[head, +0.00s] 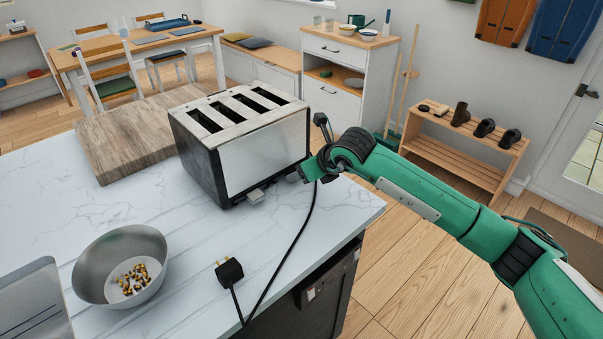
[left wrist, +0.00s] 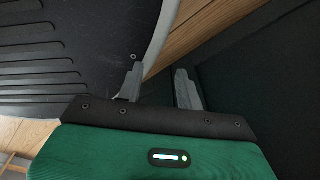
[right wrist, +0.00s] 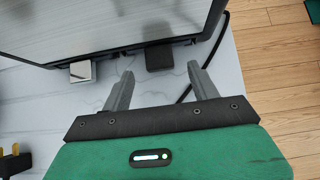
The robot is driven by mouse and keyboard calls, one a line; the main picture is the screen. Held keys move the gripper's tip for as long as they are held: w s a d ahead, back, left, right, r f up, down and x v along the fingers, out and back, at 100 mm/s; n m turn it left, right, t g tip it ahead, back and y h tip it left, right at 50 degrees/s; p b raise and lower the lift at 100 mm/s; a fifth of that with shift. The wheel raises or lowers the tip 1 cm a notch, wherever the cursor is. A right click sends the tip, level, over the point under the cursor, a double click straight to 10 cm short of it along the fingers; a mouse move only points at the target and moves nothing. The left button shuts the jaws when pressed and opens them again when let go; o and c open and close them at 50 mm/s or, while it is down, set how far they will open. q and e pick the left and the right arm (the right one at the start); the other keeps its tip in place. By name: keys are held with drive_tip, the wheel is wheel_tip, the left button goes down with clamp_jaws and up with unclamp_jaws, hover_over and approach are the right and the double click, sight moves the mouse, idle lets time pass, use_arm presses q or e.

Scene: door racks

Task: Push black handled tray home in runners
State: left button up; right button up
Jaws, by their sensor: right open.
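The four-slot toaster (head: 243,143) stands on the white marble counter. Under its near side, two small handles stick out in the right wrist view: a silver one (right wrist: 82,71) and a black one (right wrist: 159,56), which appears to be the black tray's handle. The silver handle shows in the head view (head: 256,195); the black one is not clear there. The tray body is hidden under the toaster. My right gripper (right wrist: 159,72) is open and empty, its fingers pointing at the toaster's base with the black handle ahead between them. My left gripper (left wrist: 158,78) is open and empty, outside the head view.
A metal bowl (head: 122,262) with small bits stands at left. A wooden board (head: 125,140) lies behind.

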use_arm(q)
drive_tip(key=w+b, duration=0.1)
drive_tip(key=w, duration=0.2)
drive_tip(key=shift+d+r+b, duration=0.15)
drive_tip(key=shift+d+b, duration=0.25)
use_arm(e)
drive_tip(key=v, duration=1.1)
drive_tip(key=shift+s+r, duration=0.2)
drive_tip(key=shift+s, duration=0.05)
use_arm(q)
drive_tip(key=shift+w+a, duration=0.1)
drive_tip(key=shift+w, duration=0.05)
use_arm(e)
drive_tip(key=shift+d, duration=0.15)
